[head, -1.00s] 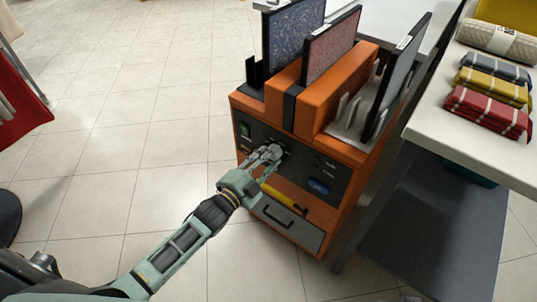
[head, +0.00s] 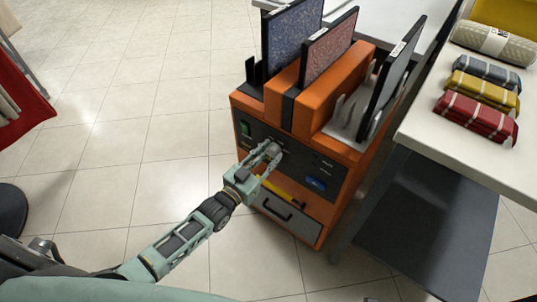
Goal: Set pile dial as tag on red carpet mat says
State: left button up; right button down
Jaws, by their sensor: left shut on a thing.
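An orange machine (head: 325,124) stands in the middle with a dark control panel (head: 315,166) on its front. My left gripper (head: 271,152) is at the panel, shut on a dial, which the fingers mostly hide. The dial's setting cannot be read. The tag's print is too small to read. My right gripper is not in view.
A blue mat (head: 292,40) and a grey mat (head: 397,70) also stand upright in the machine. A green switch (head: 245,129) and a blue part (head: 316,184) are on the panel. A white table (head: 420,128) with folded cloths is close on the right. The tiled floor at left is open.

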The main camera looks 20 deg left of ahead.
pick_arm(q)
jog(key=shift+s+d+f+n, duration=0.25)
jog(key=shift+d+f+n, duration=0.1)
jog(key=shift+n, duration=0.25)
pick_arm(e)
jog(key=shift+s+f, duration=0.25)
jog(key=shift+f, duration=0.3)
pick_arm(q)
jog(key=shift+r, duration=0.1)
jog(key=o, duration=1)
jog(key=shift+r, duration=0.1)
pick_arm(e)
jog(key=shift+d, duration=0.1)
pick_arm(q)
jog(key=shift+w+a, duration=0.1)
jog(key=v, duration=1.2)
jog(key=shift+r, duration=0.2)
